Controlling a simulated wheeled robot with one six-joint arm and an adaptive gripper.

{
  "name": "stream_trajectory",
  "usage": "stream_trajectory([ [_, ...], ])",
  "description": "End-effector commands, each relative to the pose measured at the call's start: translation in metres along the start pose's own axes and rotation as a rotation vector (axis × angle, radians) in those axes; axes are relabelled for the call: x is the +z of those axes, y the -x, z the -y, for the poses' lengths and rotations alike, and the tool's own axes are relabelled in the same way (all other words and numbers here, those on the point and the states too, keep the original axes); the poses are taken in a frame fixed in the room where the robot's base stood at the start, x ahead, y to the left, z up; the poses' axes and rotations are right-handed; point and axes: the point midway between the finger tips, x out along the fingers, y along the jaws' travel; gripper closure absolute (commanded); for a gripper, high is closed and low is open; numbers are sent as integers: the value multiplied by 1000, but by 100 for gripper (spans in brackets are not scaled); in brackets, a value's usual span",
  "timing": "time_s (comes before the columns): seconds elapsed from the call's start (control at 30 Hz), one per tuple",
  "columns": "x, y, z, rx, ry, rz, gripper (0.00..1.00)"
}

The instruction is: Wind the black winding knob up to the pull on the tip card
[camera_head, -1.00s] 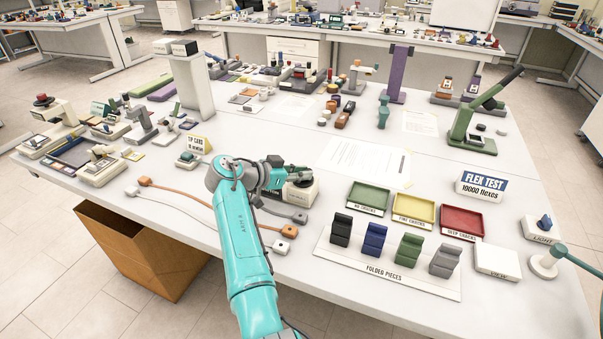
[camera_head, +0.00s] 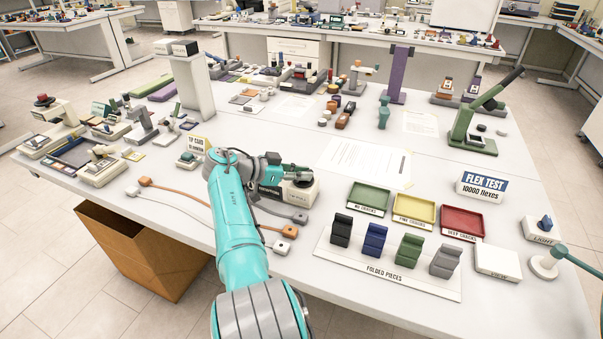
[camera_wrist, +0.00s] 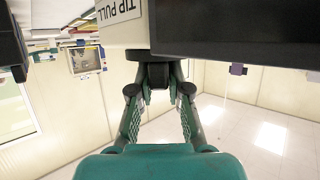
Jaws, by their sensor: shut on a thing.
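The tip pull device (camera_head: 302,194) is a pale box on the near table, partly hidden behind my arm. In the wrist view its "TIP PULL" label (camera_wrist: 118,10) shows at the top, beside a dark panel (camera_wrist: 235,32). My gripper (camera_wrist: 159,84) is shut on the black winding knob (camera_wrist: 158,72), just below the box in that view. In the head view my gripper (camera_head: 297,171) is at the top of the device. The panel shows no readable value.
Orange and grey cables (camera_head: 180,188) lie left of and in front of the device. The folded pieces board (camera_head: 390,262) and the green (camera_head: 369,197), yellow (camera_head: 414,207) and red (camera_head: 461,221) trays are to the right. White paper sheets lie behind.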

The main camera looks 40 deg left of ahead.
Motion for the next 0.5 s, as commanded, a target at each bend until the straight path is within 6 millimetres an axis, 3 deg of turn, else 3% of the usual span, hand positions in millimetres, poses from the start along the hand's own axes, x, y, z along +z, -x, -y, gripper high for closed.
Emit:
stream_trajectory([
  [0.43, 2, -1, -1, 4, 1, 1, 100],
  [0.47, 2, -1, -1, 4, 1, 1, 79],
  [0.5, 2, -1, -1, 4, 1, 1, 69],
])
